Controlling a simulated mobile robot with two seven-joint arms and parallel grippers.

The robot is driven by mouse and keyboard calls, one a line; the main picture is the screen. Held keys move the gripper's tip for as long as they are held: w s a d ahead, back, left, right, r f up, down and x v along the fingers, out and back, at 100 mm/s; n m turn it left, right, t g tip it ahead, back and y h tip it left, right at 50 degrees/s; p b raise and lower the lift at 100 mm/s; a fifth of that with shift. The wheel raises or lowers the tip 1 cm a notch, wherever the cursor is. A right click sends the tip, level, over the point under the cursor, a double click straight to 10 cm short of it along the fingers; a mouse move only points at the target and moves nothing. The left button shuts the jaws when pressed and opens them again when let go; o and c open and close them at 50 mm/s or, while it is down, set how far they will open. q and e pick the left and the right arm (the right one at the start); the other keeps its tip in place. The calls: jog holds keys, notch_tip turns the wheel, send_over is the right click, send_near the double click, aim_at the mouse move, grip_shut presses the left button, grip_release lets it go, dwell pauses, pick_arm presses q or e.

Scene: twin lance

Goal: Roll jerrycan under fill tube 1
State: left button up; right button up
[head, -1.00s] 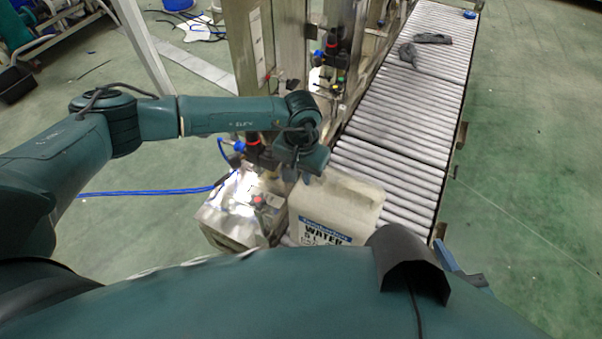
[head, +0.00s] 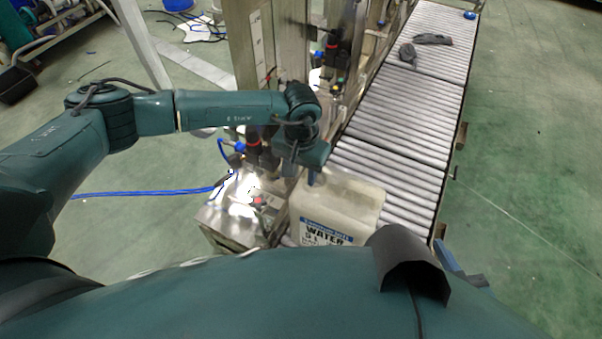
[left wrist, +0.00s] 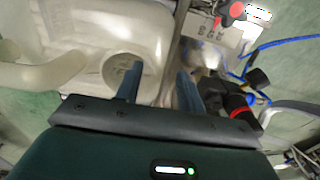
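The jerrycan (head: 345,205), off-white with a blue-and-white WATER label, stands upright at the near end of the roller conveyor. My left gripper (head: 314,178) is at the can's top left edge, pointing down. In the left wrist view the can (left wrist: 80,40) fills the upper left, with its round mouth (left wrist: 119,72) uncovered. The left gripper (left wrist: 158,85) is open there. One blue finger overlaps the mouth; the other is beyond the can's side. I cannot tell whether either touches. A black-and-red valve fitting (head: 256,148) stands left of the can. Fill tube 1 cannot be clearly made out. My right gripper is not in view.
The roller conveyor (head: 405,105) runs away to the upper right, with dark grey gloves (head: 432,39) on it. A shiny metal box (head: 225,225) stands left of the can. A steel frame (head: 250,45) with valves lines the conveyor's left. Green floor is clear on the right.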

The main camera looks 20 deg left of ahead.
pick_arm(q)
notch_tip(320, 180, up, 12)
jog(key=p, duration=0.1)
jog(key=shift+f, duration=0.25)
